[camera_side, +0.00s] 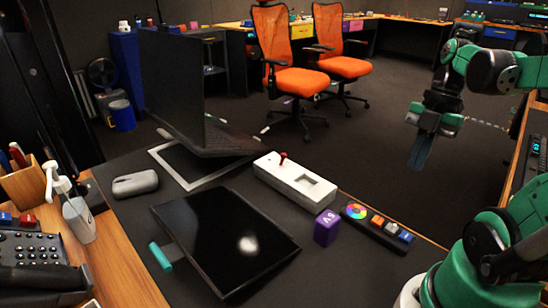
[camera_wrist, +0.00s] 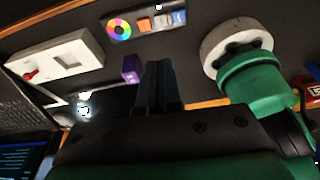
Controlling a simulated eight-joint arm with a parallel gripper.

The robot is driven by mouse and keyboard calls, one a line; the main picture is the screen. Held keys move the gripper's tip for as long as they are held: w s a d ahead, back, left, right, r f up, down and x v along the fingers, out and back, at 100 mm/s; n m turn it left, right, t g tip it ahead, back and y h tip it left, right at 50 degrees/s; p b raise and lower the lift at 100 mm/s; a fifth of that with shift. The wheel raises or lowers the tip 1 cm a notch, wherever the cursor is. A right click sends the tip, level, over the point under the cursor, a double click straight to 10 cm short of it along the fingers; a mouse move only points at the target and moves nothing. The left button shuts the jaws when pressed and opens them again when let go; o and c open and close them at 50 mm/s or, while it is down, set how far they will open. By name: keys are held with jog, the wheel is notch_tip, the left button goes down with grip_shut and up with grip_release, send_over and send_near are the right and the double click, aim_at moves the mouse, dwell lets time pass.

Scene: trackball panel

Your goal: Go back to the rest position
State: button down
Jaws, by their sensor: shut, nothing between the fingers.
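My gripper (camera_side: 419,152) hangs in the air at the right of the side view, beyond the desk's right edge and over the dark floor. Its fingers point down, are closed together and hold nothing. In the wrist view my gripper (camera_wrist: 158,68) shows as two dark fingers side by side. The trackball panel is probably the dark strip with a colour wheel and several coloured buttons (camera_side: 380,228); it lies on the desk mat, well apart from my gripper. It also shows at the top of the wrist view (camera_wrist: 138,28).
A purple block (camera_side: 327,228) and a white box with a red joystick (camera_side: 295,182) stand near the strip. A black tablet (camera_side: 225,240), a laptop (camera_side: 190,85) and a white pump bottle (camera_side: 77,215) are further left. Orange chairs (camera_side: 285,80) stand behind. The air around my gripper looks clear.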

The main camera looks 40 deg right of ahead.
jog(key=w+a+f+m+t+h, duration=0.1)
jog(key=w+a+m+t+h, duration=0.2)
jog(key=w+a+m+t, duration=0.4)
jog(key=w+a+m, duration=0.4)
jog(key=a+m, duration=0.3)
jog(key=m, duration=0.3)
jog(key=shift+a+f, duration=0.1)
